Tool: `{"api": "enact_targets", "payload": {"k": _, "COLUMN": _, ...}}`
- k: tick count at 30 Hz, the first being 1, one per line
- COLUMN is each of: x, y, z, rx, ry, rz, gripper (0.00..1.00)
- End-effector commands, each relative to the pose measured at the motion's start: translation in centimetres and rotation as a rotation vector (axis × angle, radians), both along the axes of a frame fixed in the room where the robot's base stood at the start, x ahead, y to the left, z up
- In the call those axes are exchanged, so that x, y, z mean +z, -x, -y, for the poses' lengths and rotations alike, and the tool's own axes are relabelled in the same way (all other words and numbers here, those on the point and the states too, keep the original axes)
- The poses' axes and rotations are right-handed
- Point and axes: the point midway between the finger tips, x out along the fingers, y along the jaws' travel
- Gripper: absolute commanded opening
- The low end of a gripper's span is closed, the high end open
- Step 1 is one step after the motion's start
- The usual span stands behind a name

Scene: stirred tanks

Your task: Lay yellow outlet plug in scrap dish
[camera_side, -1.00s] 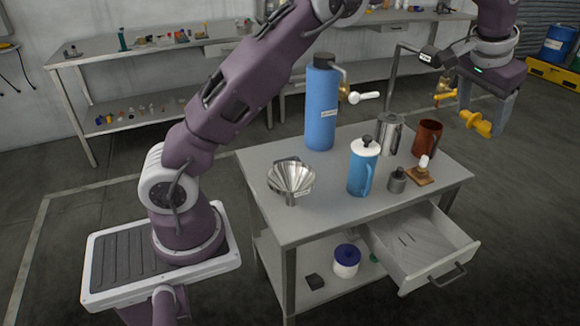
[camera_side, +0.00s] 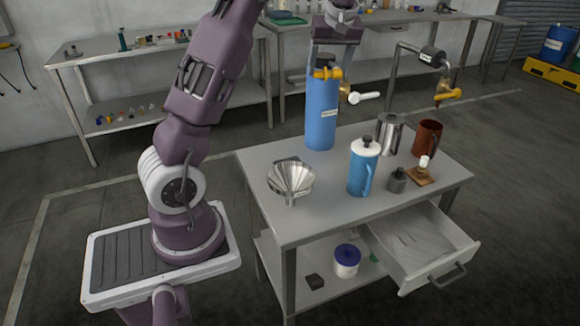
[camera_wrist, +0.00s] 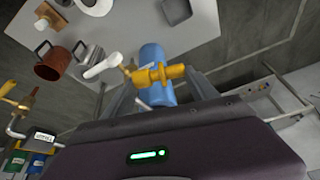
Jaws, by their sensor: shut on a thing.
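The yellow outlet plug (camera_side: 327,73) is between the fingers of my gripper (camera_side: 328,70), which is shut on it. It is held up in the air, in front of the top of the blue cylinder in the side view. The plug (camera_wrist: 158,75) also shows in the wrist view, lying across the picture between my fingers, with the blue cylinder behind it. I cannot tell for sure which thing is the scrap dish. A fluted steel funnel-like vessel (camera_side: 291,180) stands at the table's left side.
The blue cylinder (camera_side: 321,112) with a white-handled tap stands at the table's back. A blue jug (camera_side: 363,168), steel pot (camera_side: 390,134), brown mug (camera_side: 427,139) and small grey weight (camera_side: 396,180) crowd the right. The drawer (camera_side: 425,247) is open. A pipe with a yellow-handled valve (camera_side: 449,94) stands behind.

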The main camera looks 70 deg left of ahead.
Motion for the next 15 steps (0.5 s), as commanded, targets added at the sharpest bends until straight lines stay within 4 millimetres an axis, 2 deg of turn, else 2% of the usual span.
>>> {"api": "enact_targets", "payload": {"k": 3, "x": 0.0, "y": 2.3, "z": -2.0, "rx": 0.111, "ry": 0.001, "rz": 0.003, "gripper": 0.29}}
{"api": "enact_targets", "payload": {"k": 10, "x": 0.0, "y": 6.0, "z": -4.6, "rx": 0.279, "ry": 0.001, "rz": 0.009, "gripper": 0.29}}
{"api": "enact_targets", "payload": {"k": 15, "x": -3.7, "y": 5.8, "z": -4.3, "rx": 0.270, "ry": 0.006, "rz": 0.008, "gripper": 0.29}}
